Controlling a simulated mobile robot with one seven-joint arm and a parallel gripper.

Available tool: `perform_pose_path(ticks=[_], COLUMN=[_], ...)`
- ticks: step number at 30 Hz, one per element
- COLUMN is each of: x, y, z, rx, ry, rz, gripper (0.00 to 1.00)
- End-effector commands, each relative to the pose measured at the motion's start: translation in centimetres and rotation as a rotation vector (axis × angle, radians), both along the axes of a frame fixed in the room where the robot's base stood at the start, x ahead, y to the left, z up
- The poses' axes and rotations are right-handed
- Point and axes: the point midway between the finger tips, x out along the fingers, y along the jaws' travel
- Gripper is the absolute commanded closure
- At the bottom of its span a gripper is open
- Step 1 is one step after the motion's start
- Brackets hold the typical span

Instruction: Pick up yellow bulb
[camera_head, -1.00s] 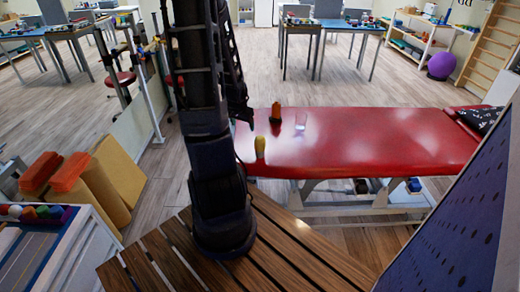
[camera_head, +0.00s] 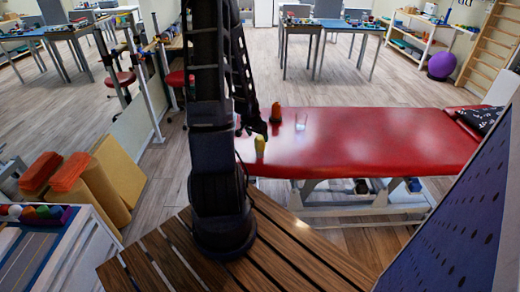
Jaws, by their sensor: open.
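The yellow bulb (camera_head: 260,144) stands upright near the left end of the red treatment table (camera_head: 370,145). My gripper (camera_head: 255,132) is a dark shape at the end of my arm, just above and beside the bulb. It is open, with nothing held in it. It looks close to the bulb's top, but I cannot tell whether it touches it. My arm's column hides part of the table's left end.
An orange-brown object (camera_head: 276,113) stands just behind the bulb. A clear glass (camera_head: 300,122) is to its right. A dark patterned pillow (camera_head: 482,118) lies at the table's far right. The middle of the table is bare.

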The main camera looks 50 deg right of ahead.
Motion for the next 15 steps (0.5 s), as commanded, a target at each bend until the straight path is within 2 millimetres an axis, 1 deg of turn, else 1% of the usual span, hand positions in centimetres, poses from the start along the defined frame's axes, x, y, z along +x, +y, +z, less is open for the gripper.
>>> perform_pose_path(ticks=[3,11,15], x=[0.0,0.1,0.1], y=[-0.3,-0.7,-1.3], z=[-0.8,-1.6,-2.6], rx=[0.001,0.001,0.003], ry=[0.0,-0.001,0.0], rz=[-0.001,-0.001,-0.003], gripper=[0.26,0.26,0.26])
